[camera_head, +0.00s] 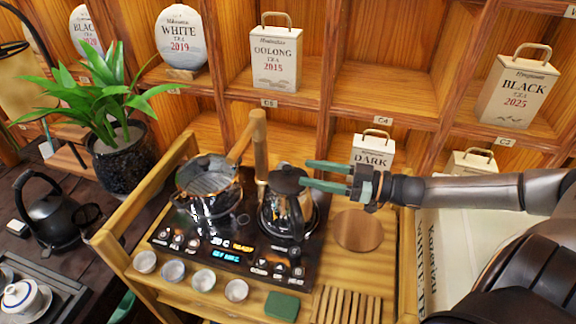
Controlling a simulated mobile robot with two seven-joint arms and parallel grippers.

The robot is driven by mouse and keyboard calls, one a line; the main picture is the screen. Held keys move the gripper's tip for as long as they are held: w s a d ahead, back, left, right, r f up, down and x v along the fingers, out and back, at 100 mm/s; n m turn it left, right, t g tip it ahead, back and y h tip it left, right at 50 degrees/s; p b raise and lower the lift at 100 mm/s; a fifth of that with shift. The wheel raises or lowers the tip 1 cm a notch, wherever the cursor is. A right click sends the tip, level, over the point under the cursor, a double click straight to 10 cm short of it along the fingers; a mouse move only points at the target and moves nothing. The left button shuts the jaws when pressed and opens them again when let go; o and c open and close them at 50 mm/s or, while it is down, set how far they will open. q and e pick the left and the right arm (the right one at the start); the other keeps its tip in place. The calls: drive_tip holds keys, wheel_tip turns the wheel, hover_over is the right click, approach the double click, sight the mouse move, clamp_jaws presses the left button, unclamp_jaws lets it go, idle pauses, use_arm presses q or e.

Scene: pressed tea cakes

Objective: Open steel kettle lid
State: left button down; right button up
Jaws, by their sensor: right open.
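The steel kettle (272,217) stands on the right side of a black electric stove (180,262). Its dark handle faces the camera. Its dark lid (287,181) is at the top of the kettle; I cannot tell whether it is fully seated or slightly raised. My right gripper (305,174) reaches in from the right, its two teal fingers spread apart. The fingertips are at the right edge of the lid, one appearing slightly beyond it and one beside it. Contact is not clear. My left gripper is not in view.
A glass pot (208,205) with a strainer and wooden handle is left of the kettle. Several small cups (236,290) line the stove's front. A round wooden board (359,230) lies on the right. A shelf (425,126) with tea packages stands behind. A black kettle (55,215) is far left.

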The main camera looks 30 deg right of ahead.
sight(292, 169)
drive_tip(key=shift+b+x, duration=0.45)
drive_tip(key=shift+x, duration=2.75)
clamp_jaws()
